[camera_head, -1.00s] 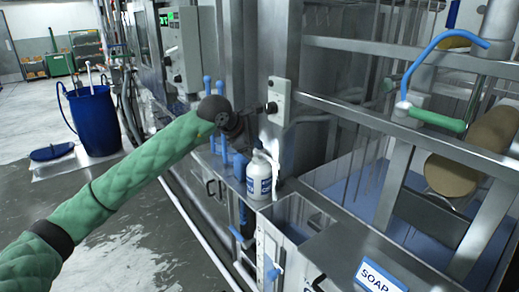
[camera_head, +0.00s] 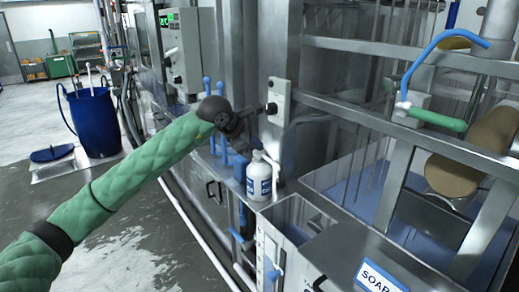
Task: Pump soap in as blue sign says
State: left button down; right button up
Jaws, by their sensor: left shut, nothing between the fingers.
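A white bottle (camera_head: 259,180) with a blue label stands upright on the machine's ledge, beside the tank opening. A blue sign with white edging (camera_head: 378,279) reads "SOAP", partly cut off at the bottom right. My left gripper (camera_head: 262,110), dark at the end of the green-sleeved arm, is shut and empty. It is above the bottle in the picture, in front of or touching a small grey control box (camera_head: 278,101); I cannot tell if they touch. My right gripper is not in view.
A steel frame with rails (camera_head: 420,137) and a blue-lined tank (camera_head: 350,190) fill the right side. A beige roll (camera_head: 470,160) sits at the far right. A blue barrel (camera_head: 93,122) stands on the floor at the left. The wet floor in front is open.

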pick_arm(q)
jog(key=shift+r, duration=1.1)
jog(key=shift+r, duration=2.5)
